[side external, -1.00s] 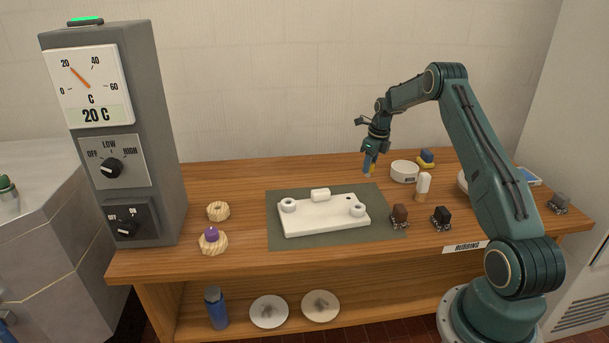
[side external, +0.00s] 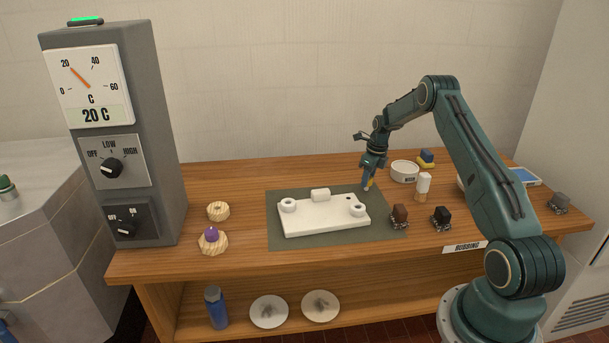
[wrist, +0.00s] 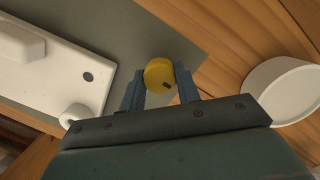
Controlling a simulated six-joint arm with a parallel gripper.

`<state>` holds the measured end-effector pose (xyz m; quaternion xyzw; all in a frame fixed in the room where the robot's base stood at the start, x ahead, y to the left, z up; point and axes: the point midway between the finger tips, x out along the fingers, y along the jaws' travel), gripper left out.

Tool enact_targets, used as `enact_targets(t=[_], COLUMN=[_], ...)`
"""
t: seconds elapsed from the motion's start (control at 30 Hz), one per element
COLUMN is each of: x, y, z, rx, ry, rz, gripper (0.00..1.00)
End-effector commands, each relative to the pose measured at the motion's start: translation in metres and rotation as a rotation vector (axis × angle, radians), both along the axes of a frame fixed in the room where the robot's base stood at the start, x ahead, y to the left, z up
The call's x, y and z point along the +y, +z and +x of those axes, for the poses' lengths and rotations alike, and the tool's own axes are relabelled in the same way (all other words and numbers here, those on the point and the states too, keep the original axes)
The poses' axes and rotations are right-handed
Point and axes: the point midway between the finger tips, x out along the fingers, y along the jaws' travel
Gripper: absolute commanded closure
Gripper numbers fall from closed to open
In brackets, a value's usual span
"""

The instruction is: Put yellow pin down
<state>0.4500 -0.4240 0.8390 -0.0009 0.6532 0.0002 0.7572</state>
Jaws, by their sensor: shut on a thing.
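The yellow pin (wrist: 158,73) is between the two blue fingers of my gripper (wrist: 161,90) in the wrist view, with its round yellow end showing. In the side view my gripper (side external: 368,183) points down at the right edge of the green-grey mat (side external: 283,238), low over the table. Only a little yellow shows at the fingertips there. I cannot tell whether the pin touches the surface. The white board (side external: 310,224) lies on the mat to the left of my gripper, with white rollers on it and a small dark hole (wrist: 88,77) near its corner.
A white bowl (side external: 404,171) stands close to the right of my gripper.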

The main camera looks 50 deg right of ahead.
Motion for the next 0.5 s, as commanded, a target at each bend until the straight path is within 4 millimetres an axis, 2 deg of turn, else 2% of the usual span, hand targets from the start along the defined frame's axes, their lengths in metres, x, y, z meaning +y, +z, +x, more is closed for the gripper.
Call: enact_targets(t=[0.27,0.3,0.4,0.5], x=[-0.0001,-0.0001,-0.0001,-0.0001], y=[-0.0025,-0.0030,-0.0027,-0.0027], z=[0.0001,0.0000,0.0000,0.0000], rx=[0.000,0.000,0.000,0.000], ry=[0.000,0.000,0.000,0.000], rz=[0.000,0.000,0.000,0.000], gripper=[1.00,0.66,0.46,0.46])
